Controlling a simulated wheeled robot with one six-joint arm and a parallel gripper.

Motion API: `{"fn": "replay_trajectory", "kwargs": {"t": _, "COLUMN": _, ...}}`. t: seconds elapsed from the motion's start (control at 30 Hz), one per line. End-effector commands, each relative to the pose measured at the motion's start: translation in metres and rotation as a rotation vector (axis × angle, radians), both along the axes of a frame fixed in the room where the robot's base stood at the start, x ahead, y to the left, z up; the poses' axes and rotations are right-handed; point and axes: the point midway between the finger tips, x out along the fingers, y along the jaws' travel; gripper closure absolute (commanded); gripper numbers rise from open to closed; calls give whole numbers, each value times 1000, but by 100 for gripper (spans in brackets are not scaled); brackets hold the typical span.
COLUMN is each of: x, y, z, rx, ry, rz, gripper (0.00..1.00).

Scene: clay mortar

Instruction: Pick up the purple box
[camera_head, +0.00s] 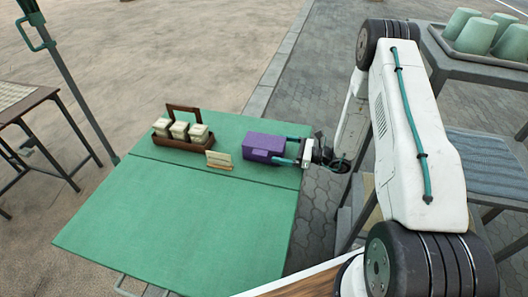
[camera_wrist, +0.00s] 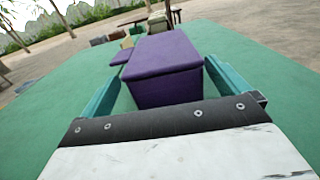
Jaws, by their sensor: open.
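The purple box (camera_head: 262,147) sits on the green table (camera_head: 180,225), near its right edge. In the wrist view the purple box (camera_wrist: 163,70) stands upright straight ahead, with its near end between my two teal fingers. My gripper (camera_head: 278,148) reaches in low from the right, over the table. Its jaws (camera_wrist: 160,85) are open, one finger to each side of the box. A gap shows at the left finger; whether the right finger touches the box I cannot tell. The far end of the box is hidden from the wrist camera.
A brown caddy (camera_head: 183,143) with several cream jars stands left of the box. A small cream card in a wooden holder (camera_head: 219,160) stands between them. The table's front half is clear. A side table with a tray of green cups (camera_head: 478,36) stands at the upper right.

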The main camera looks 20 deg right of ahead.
Motion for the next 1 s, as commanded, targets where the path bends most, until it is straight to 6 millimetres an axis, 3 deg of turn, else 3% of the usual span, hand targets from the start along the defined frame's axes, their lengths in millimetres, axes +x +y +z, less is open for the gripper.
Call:
{"fn": "replay_trajectory", "kwargs": {"t": 0.3, "x": 28, "y": 35, "z": -1, "rx": -1, "ry": -1, "rz": 4, "gripper": 0}}
{"fn": "replay_trajectory", "kwargs": {"t": 0.6, "x": 32, "y": 40, "z": -1, "rx": -1, "ry": -1, "rz": 2, "gripper": 0}}
{"fn": "replay_trajectory", "kwargs": {"t": 0.63, "x": 32, "y": 40, "z": -1, "rx": -1, "ry": -1, "rz": 2, "gripper": 3}}
{"fn": "replay_trajectory", "kwargs": {"t": 0.8, "x": 32, "y": 40, "z": -1, "rx": -1, "ry": -1, "rz": 2, "gripper": 50}}
{"fn": "replay_trajectory", "kwargs": {"t": 1.0, "x": 32, "y": 40, "z": 0, "rx": -1, "ry": -1, "rz": 2, "gripper": 53}}
